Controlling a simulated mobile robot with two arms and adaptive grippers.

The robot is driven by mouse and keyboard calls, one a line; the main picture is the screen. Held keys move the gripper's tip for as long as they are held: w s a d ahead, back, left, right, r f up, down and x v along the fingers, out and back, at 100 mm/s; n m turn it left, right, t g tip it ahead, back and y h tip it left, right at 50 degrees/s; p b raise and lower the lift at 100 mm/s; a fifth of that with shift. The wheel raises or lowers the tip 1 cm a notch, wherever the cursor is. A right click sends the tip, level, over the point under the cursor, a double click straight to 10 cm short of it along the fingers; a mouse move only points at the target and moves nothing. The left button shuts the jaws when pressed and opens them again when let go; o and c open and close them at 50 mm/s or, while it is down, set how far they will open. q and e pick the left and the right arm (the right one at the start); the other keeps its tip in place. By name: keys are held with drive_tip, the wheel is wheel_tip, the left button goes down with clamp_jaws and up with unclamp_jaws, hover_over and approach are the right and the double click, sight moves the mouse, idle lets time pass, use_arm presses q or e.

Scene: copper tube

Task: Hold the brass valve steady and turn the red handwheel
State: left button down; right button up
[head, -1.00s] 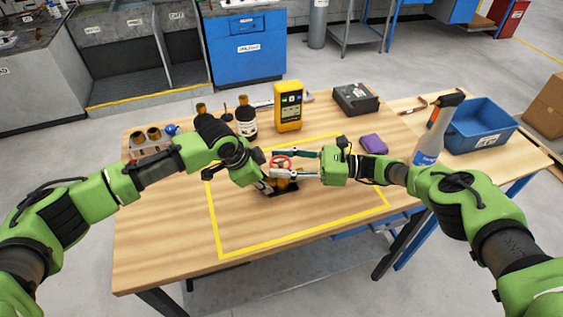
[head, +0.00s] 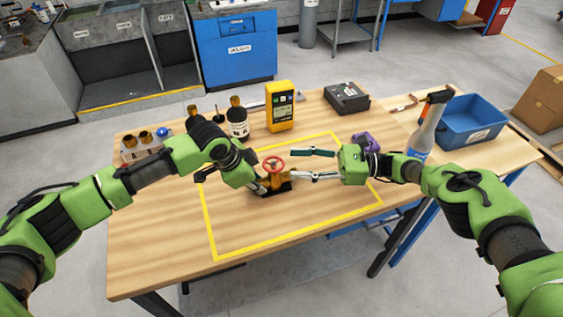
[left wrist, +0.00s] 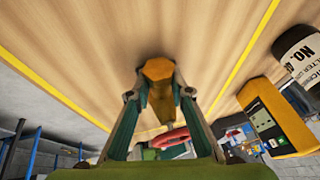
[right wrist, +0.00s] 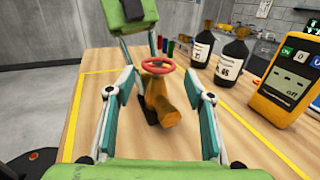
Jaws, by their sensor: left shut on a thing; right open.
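The brass valve (head: 273,183) stands on a dark base inside the yellow outline on the table. Its red handwheel (head: 273,163) sits on top. My left gripper (head: 264,184) is shut on the valve's body from the left; in the left wrist view the fingers close around the brass valve (left wrist: 160,95), with the red handwheel (left wrist: 170,137) beyond. My right gripper (head: 292,164) is open and empty, to the right of the valve and apart from the wheel. In the right wrist view the handwheel (right wrist: 158,65) and valve (right wrist: 160,98) show between its spread fingers.
A yellow meter (head: 280,106) and dark bottles (head: 238,122) stand behind the outline. A purple item (head: 366,140) lies close behind my right gripper. A spray bottle (head: 427,130) and blue bin (head: 472,122) stand at the right. The front of the outlined area is clear.

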drive_tip(key=shift+s+d, duration=0.15)
drive_tip(key=shift+d, duration=2.35)
